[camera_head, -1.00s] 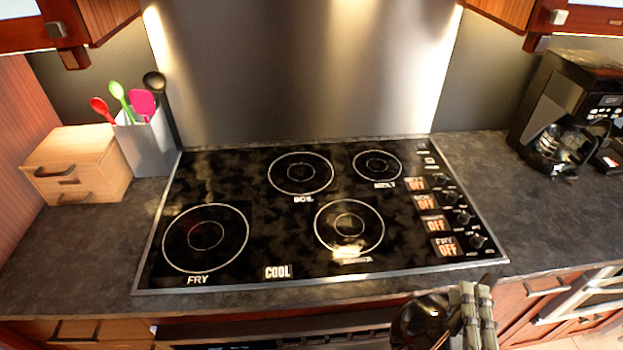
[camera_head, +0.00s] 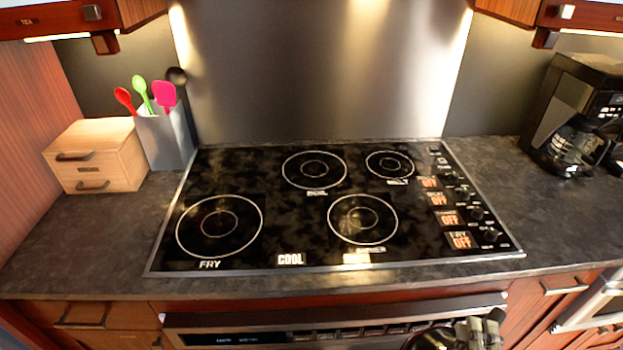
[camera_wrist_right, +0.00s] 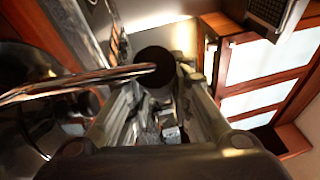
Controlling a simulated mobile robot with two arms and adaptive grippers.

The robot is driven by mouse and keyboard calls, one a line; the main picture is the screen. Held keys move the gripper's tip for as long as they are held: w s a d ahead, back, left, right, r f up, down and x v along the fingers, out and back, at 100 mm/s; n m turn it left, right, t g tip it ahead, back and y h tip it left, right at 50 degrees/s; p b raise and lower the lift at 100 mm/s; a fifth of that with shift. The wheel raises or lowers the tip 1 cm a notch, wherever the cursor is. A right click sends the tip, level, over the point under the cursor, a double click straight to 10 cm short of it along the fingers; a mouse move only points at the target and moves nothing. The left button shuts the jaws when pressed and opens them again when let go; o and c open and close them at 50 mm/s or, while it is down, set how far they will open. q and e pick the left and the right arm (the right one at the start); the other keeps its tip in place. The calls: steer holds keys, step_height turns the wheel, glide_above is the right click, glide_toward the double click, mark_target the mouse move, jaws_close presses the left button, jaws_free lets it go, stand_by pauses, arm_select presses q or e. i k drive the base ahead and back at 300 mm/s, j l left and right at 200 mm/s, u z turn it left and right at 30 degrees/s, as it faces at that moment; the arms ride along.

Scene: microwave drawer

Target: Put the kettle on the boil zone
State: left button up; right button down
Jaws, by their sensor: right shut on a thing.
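The black glass cooktop (camera_head: 300,262) is set in the counter. Its boil zone (camera_head: 314,170) is a bare white double ring at the back, left of the melt ring. My right gripper (camera_head: 478,330) is at the bottom right of the head view, in front of the counter edge. It is shut on the kettle (camera_head: 434,338), a dark round body cut off by the frame's bottom edge. In the right wrist view the kettle's shiny metal handle (camera_wrist_right: 70,84) runs into the fingers (camera_wrist_right: 155,95). My left gripper is in neither view.
All rings are empty, including the fry ring (camera_head: 219,226). A wooden box (camera_head: 98,160) and utensil holder (camera_head: 167,138) stand left of the cooktop. A coffee maker (camera_head: 570,110) stands right. Oven front and drawers lie below the counter edge.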

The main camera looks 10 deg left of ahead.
mark_target(312, 173)
steer(key=k+u, duration=0.5)
steer(key=i+u, duration=0.1)
steer(key=u, duration=1.15)
steer(key=k+l+u, duration=0.5)
steer(key=l, duration=0.2)
steer(key=k+l, duration=0.1)
steer(key=l, duration=0.2)
steer(key=k+l, duration=0.15)
steer(key=l, duration=0.1)
